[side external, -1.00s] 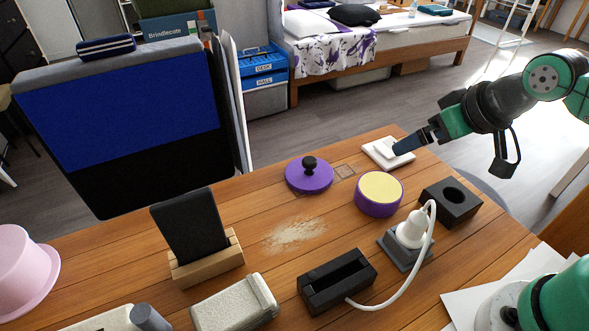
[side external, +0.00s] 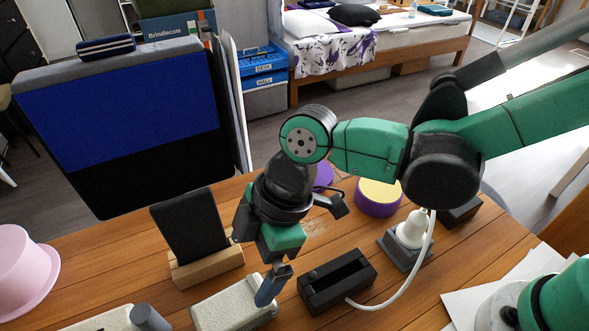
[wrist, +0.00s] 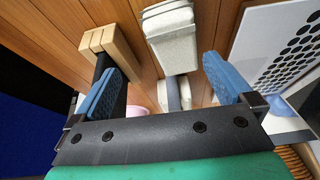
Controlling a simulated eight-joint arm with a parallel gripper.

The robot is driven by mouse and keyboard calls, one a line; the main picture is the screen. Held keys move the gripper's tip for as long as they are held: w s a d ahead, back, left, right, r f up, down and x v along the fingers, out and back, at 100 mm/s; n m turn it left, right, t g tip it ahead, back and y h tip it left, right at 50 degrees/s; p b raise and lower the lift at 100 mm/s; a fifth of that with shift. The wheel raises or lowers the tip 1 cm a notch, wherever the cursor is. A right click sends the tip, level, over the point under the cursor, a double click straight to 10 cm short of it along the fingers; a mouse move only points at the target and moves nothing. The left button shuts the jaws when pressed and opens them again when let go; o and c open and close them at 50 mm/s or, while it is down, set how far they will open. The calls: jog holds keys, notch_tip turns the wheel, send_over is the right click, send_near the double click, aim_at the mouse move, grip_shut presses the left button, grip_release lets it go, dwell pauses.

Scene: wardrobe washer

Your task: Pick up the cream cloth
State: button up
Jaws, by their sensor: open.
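The cream cloth (side external: 228,305) is a folded, textured pad lying flat at the front of the wooden table. In the wrist view the cloth (wrist: 172,42) lies ahead, between the lines of the two blue fingers. My gripper (side external: 268,290) points down at the cloth's right end in the side view. It is open, with its fingers spread wide and nothing between them in its grip (wrist: 164,85). The side view does not clearly show whether a finger touches the cloth.
A wooden stand (side external: 207,263) with a dark slab is behind the cloth. A black slotted box (side external: 338,282) sits close on the right. A grey cylinder (side external: 150,318) and pale object (side external: 108,321) are front left. A pink hat (side external: 22,275) is far left.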

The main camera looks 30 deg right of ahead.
aim_at(235, 305)
jog(key=shift+s+a+f+n+g, duration=0.2)
jog(key=shift+s+a+f+n, duration=0.15)
jog(key=shift+a, duration=0.2)
jog(key=shift+s+a+f+n+g, duration=0.2)
jog(key=shift+s+a+f+n, duration=0.15)
jog(key=shift+a, duration=0.15)
jog(key=x, duration=0.4)
jog(key=shift+f, duration=0.15)
jog(key=shift+a+f, duration=0.25)
jog(key=shift+f, duration=0.25)
jog(key=shift+f, duration=0.25)
jog(key=c, duration=1.2)
